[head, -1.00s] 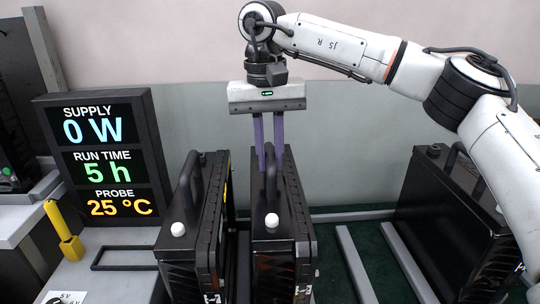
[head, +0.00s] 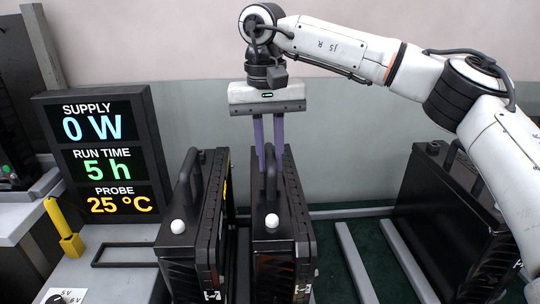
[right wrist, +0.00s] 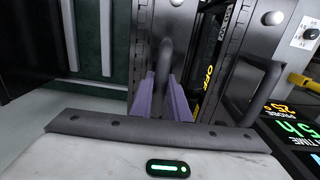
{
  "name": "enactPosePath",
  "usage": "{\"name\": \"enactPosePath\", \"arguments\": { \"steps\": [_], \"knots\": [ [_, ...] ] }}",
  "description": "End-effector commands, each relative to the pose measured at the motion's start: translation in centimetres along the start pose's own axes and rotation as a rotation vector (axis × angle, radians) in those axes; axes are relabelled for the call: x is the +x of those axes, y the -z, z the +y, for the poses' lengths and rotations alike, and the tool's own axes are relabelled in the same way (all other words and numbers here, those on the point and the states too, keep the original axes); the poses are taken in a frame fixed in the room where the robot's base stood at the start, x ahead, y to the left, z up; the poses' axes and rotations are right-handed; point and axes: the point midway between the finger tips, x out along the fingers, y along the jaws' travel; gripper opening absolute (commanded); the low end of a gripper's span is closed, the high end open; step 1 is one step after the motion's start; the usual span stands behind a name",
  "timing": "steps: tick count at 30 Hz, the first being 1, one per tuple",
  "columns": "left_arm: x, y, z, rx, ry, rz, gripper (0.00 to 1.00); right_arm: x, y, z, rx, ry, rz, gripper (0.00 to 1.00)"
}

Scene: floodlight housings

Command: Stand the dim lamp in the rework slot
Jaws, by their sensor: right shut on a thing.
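Three black floodlight housings stand upright: a left one (head: 191,215), a middle one (head: 275,240) and a right one (head: 440,210). No lamp face shows lit, so I cannot tell which is the dim one. My right gripper (head: 270,163) points down from above, its purple fingers shut on the handle of the middle housing. In the right wrist view the fingers lie on both sides of that handle (right wrist: 165,58). The middle housing stands upright between grey rails; its underside is hidden. No label shows which slot is for rework. My left gripper is not in view.
A display (head: 100,155) reads 0 W, 5 h and 25 °C. A yellow probe in a holder (head: 71,243) and an empty dark frame (head: 124,255) are at left. Grey rails (head: 356,262) on green floor leave free room between the middle and right housings.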

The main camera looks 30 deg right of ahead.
Motion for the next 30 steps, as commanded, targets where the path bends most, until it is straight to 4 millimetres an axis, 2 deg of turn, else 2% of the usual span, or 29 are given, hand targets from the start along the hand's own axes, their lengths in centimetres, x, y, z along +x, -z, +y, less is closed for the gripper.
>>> {"name": "enactPosePath", "arguments": {
  "steps": [1,24,25,28,30],
  "knots": [
    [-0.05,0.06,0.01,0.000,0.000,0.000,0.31,-0.61,0.06,-0.09,0.000,0.008,0.008,0.00],
    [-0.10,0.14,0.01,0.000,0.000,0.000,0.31,-0.19,0.07,-0.10,0.000,0.008,0.007,0.00],
    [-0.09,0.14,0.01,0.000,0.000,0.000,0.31,-0.20,0.07,-0.10,0.000,0.008,0.008,0.20],
    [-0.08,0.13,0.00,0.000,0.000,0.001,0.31,-0.10,0.07,-0.07,0.000,0.006,0.006,0.37],
    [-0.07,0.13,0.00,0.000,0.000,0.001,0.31,0.00,0.06,-0.06,0.000,0.004,0.005,0.37]
  ]
}}
